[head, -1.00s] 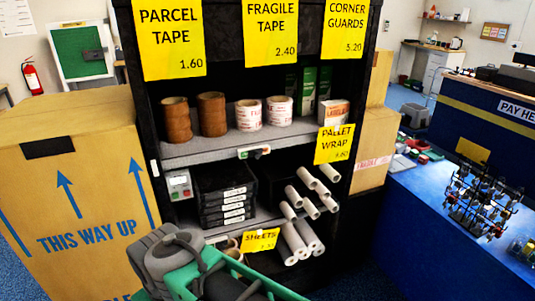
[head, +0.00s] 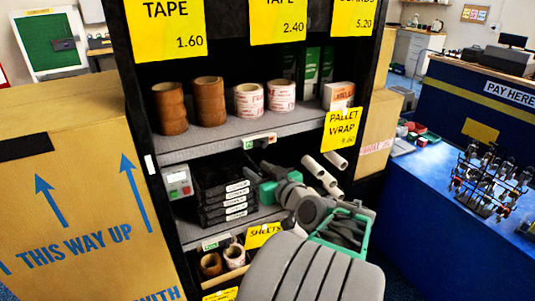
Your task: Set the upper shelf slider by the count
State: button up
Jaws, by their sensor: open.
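The upper shelf slider (head: 259,140) is a small white strip with green and red parts on the front edge of the upper shelf (head: 210,146); its exact setting is too small to read. On that shelf stand two stacks of brown tape (head: 208,102), two stacks of white-and-red fragile tape (head: 280,96), a small carton (head: 338,96) and, further back, green boxes (head: 318,68). My gripper (head: 266,170) is in front of the lower shelf, below and slightly right of the slider, apart from it. It is open and appears empty; its fingers are small and partly hidden.
Black trays (head: 222,200) and white rolls (head: 318,172) lie on the lower shelf, partly behind my arm. A grey device (head: 178,182) sits at the left post. A large carton (head: 70,190) stands left, a blue counter (head: 440,200) right. A yellow price tag (head: 341,128) hangs at the upper shelf's right.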

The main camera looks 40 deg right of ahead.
jog(key=m+t+h, duration=0.1)
jog(key=h, duration=0.1)
send_near(265, 145)
jog(key=p+x, duration=0.2)
jog(key=x, duration=0.6)
jog(key=shift+w+f, duration=0.1)
grip_shut()
dwell(0.8)
